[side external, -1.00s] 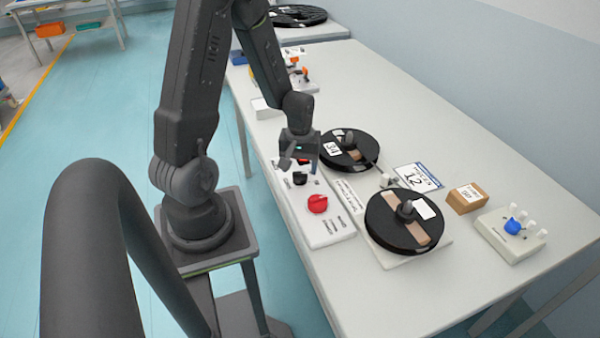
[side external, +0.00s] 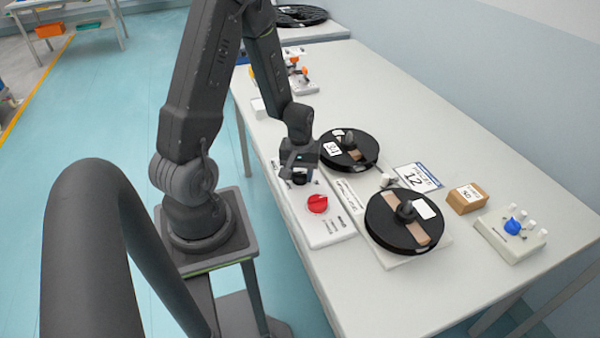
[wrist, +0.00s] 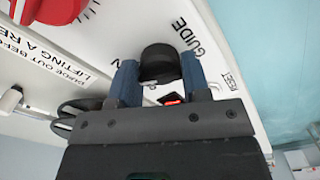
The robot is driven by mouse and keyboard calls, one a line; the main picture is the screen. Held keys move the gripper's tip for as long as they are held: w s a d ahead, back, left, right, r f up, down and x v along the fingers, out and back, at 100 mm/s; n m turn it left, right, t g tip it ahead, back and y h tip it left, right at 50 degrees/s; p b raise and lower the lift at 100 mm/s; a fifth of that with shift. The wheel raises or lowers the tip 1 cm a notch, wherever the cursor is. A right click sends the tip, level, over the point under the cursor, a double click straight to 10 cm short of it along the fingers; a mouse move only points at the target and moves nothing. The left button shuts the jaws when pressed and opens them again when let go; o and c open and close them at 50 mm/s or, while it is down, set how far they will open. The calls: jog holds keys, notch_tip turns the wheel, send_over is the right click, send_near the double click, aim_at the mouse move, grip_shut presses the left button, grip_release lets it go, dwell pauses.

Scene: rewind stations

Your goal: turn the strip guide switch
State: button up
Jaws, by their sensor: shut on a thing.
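The strip guide switch is a black knob (wrist: 159,57) on a white panel, with the word GUIDE printed beside it in the wrist view. My gripper (wrist: 158,74) has its two blue-grey fingers on either side of the knob and is shut on it. In the side external view my gripper (side external: 299,170) is low over the panel (side external: 328,232), and the black knob (side external: 300,179) is partly hidden under it. A lit red rocker (wrist: 172,98) shows between the fingers in the wrist view.
A larger red knob (side external: 318,204) sits on the same panel. The table's front right is clear.

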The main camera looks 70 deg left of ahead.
aim_at(300, 173)
jog(key=shift+c, duration=0.7)
jog(key=shift+m, duration=0.5)
jog(key=o, duration=0.9)
jog(key=shift+r, duration=0.1)
notch_tip(300, 173, up, 14)
jog(key=shift+f, duration=0.2)
